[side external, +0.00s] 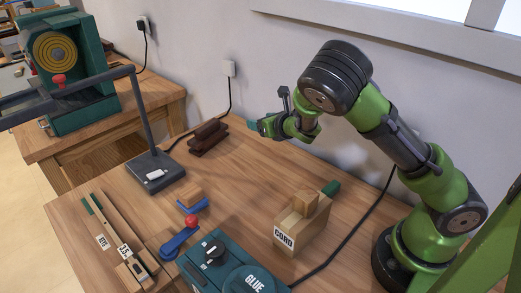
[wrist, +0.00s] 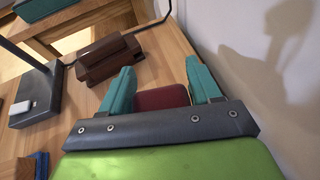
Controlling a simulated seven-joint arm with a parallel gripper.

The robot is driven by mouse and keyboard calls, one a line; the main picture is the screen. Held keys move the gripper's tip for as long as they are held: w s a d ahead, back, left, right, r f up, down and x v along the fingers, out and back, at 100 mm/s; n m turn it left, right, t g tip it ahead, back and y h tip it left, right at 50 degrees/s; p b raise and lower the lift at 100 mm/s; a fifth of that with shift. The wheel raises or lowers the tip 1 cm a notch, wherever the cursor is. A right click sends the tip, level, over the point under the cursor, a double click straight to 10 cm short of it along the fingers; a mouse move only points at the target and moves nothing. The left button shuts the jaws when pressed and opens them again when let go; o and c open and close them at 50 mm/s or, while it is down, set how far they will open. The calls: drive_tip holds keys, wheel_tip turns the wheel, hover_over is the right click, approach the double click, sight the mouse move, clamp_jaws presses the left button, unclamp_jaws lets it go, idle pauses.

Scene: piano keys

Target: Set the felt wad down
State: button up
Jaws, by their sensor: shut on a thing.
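My gripper (side external: 262,125) is raised over the back of the bench, near the wall. In the wrist view its two teal fingers (wrist: 162,84) are shut on a dark red felt wad (wrist: 160,98). The lower part of the wad is hidden behind the gripper's dark crossbar. In the side external view I cannot make out the wad between the fingers.
A dark brown grooved block (side external: 208,137) lies left of my gripper, also in the wrist view (wrist: 108,58). A lamp base (side external: 155,172) stands further left. Piano keys (side external: 114,240), a teal glue unit (side external: 215,255) and a wooden cord box (side external: 302,228) occupy the front.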

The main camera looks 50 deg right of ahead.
drive_tip(key=s+d+n+y, duration=0.1)
drive_tip(key=s+d+y, duration=0.15)
drive_tip(key=d, duration=0.25)
drive_tip(key=n+y, duration=0.6)
hover_over(276, 165)
drive_tip(key=shift+g, duration=0.3)
wheel_tip(276, 165, down, 5)
drive_tip(key=shift+s+r, duration=0.1)
drive_tip(key=shift+f, duration=2.15)
drive_tip(key=shift+f, duration=0.15)
drive_tip(key=o, duration=1)
